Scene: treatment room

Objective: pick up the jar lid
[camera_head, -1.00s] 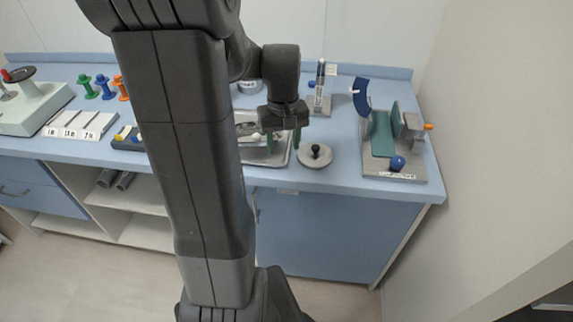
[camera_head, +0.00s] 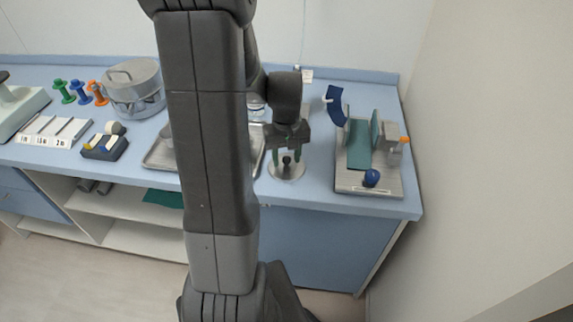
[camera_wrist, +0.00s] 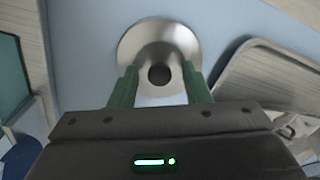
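The jar lid (camera_head: 287,172) is a round silver metal disc with a black knob on top, lying flat on the blue counter near its front edge. In the wrist view the lid (camera_wrist: 160,46) is at top centre, with its dark knob (camera_wrist: 159,74) between the fingertips. My gripper (camera_head: 288,157) points down over the lid. Its two green fingers (camera_wrist: 158,88) are apart, one on each side of the knob, with a gap visible on both sides. Whether the fingertips touch the lid's disc cannot be told.
A metal tray (camera_head: 158,160) is just left of the lid, partly hidden by my arm. A grey-based device with teal plates (camera_head: 385,183) stands to the right. A glass jar (camera_head: 256,108) is behind. A large metal pot (camera_head: 135,92) stands at back left.

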